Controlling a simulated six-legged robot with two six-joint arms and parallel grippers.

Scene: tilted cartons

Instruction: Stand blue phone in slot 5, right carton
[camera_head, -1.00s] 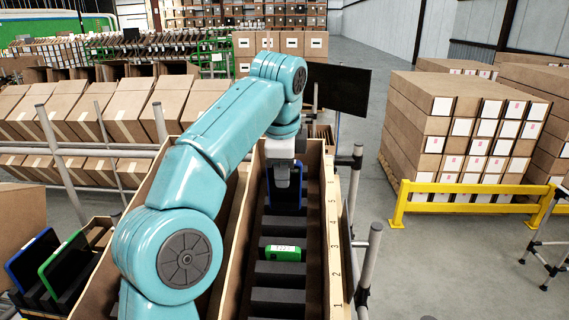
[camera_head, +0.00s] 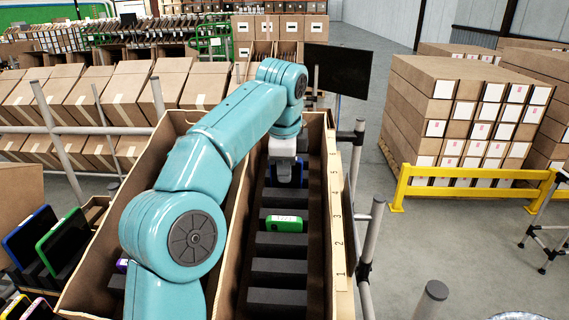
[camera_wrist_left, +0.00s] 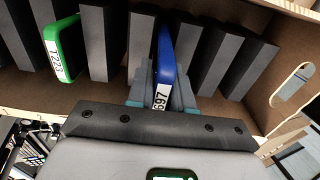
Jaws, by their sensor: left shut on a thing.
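The blue phone (camera_wrist_left: 165,52) is upright between two dark dividers in the left wrist view, its label facing me. In the head view only a small part of the blue phone (camera_head: 298,176) shows below the gripper, beside the number 5 on the rim of the right carton (camera_head: 342,235). My left gripper (camera_wrist_left: 160,88) is shut on its near edge, one finger on each side; it also shows in the head view (camera_head: 284,165). The phone's lower end is hidden, so I cannot tell whether it touches the bottom. My right gripper is not in view.
A green phone (camera_head: 284,223) stands in the right carton near number 3. My left arm covers much of the left carton (camera_head: 95,275). More blue and green devices (camera_head: 60,245) stand at far left. Grey posts (camera_head: 366,250) run along the right side.

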